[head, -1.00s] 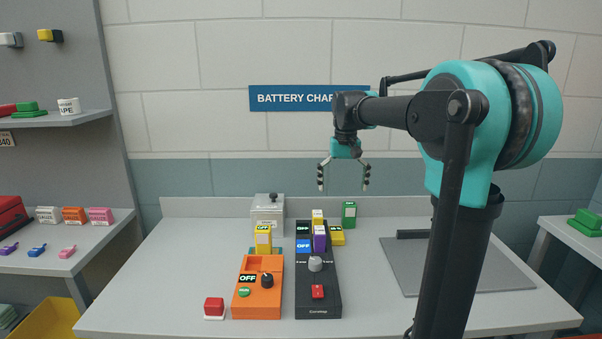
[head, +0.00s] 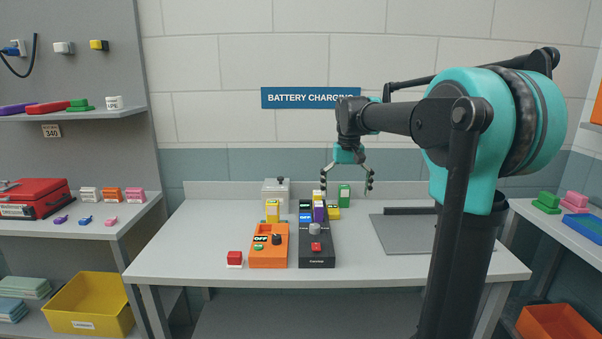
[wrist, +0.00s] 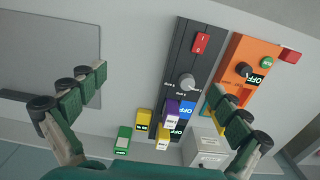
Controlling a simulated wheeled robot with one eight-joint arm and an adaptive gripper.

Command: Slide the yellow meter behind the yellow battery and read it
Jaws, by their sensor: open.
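A low yellow block with a dark display, apparently the yellow meter (head: 333,213), sits right of the black charger (head: 317,250); it also shows in the wrist view (wrist: 144,119). A yellow battery (head: 319,196) stands at the black charger's back, partly hidden by a purple battery (head: 319,212). Another upright yellow piece (head: 272,211) stands at the back of the orange charger (head: 269,248); I cannot tell whether it is one part or two. My gripper (head: 346,188) is open and empty, raised above the bench's back part, apart from everything. Its fingers frame the wrist view (wrist: 155,88).
A green block (head: 344,196) stands behind the meter. A grey lidded box (head: 276,191) stands behind the orange charger, and a red button (head: 234,258) sits left of it. A grey mat (head: 402,235) lies right. The bench between meter and mat is clear.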

